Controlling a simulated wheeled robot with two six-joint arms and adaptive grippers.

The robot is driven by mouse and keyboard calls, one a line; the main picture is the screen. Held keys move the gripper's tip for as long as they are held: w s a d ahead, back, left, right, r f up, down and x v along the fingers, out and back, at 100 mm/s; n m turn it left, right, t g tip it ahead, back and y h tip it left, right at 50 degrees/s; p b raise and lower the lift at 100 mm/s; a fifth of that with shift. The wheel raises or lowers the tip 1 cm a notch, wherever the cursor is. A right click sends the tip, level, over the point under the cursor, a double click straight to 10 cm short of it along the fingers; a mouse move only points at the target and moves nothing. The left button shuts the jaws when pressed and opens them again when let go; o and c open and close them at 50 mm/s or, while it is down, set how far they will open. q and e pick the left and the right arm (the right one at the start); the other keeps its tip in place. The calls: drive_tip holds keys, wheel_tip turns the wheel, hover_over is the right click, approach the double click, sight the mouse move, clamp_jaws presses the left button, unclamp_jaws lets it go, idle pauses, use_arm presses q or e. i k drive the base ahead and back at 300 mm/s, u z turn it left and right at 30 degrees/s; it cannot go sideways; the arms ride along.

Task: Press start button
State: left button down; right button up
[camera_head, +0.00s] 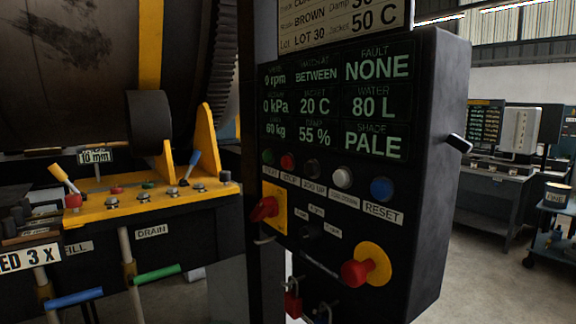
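The black control panel (425,110) stands upright at the middle right in the head view. A dark green button (267,157) is at the left end of its button row; the label below it is small and partly unreadable, probably START. A red button (287,161) sits just right of it. A black button (313,168), a white button (342,177) and a blue button (382,189) above a RESET label follow. The green readouts (377,67) above show 0 rpm and fault NONE. Neither gripper is in view.
A red mushroom knob (356,273) on a yellow disc and a red rotary switch (264,208) stick out below the row. A yellow machine deck (150,203) with levers is at the left, under a large dark drum (60,70). Open floor and a bench (500,185) lie to the right.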

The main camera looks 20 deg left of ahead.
sight(268, 157)
drive_tip(key=z, duration=0.4)
drive_tip(key=k, duration=0.95)
drive_tip(key=z, duration=0.45)
drive_tip(key=i, duration=2.05)
drive_tip(key=u, duration=1.6)
drive_tip(key=i, duration=0.7)
drive_tip(key=u, duration=0.75)
